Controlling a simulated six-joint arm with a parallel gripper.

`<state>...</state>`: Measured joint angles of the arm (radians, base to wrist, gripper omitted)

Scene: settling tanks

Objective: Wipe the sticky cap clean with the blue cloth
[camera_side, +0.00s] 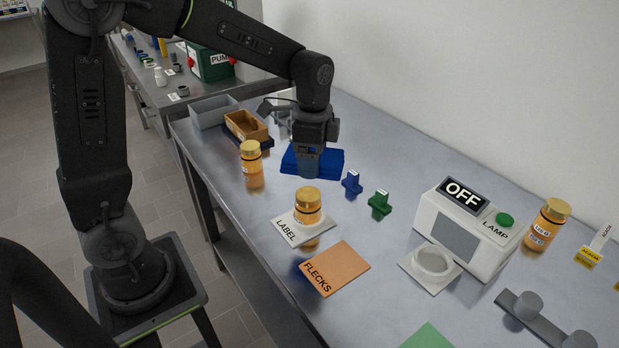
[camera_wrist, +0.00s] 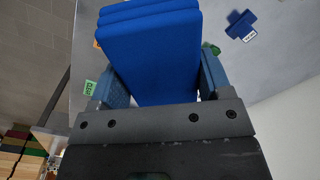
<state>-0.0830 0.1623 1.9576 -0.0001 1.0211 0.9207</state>
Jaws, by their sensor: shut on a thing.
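My gripper (camera_side: 308,172) is shut on the folded blue cloth (camera_side: 330,160), low over the back part of the bench. In the wrist view the blue cloth (camera_wrist: 150,45) fills the space between the two blue fingers of my gripper (camera_wrist: 163,82). Three amber bottles have gold caps: one cap (camera_side: 250,146) at the left, one cap (camera_side: 308,193) on a bottle standing on the white LABEL pad (camera_side: 288,231), and one cap (camera_side: 557,207) at the far right. I cannot tell which cap is sticky. The cloth touches none of them.
A blue clip (camera_side: 352,182) and a green clip (camera_side: 380,202) stand right of the cloth. The orange FLECKS card (camera_side: 337,268) lies in front. A white LAMP box (camera_side: 470,228) reads OFF, beside a white ring holder (camera_side: 432,262). A brown tray (camera_side: 246,126) and grey bin (camera_side: 212,111) stand behind.

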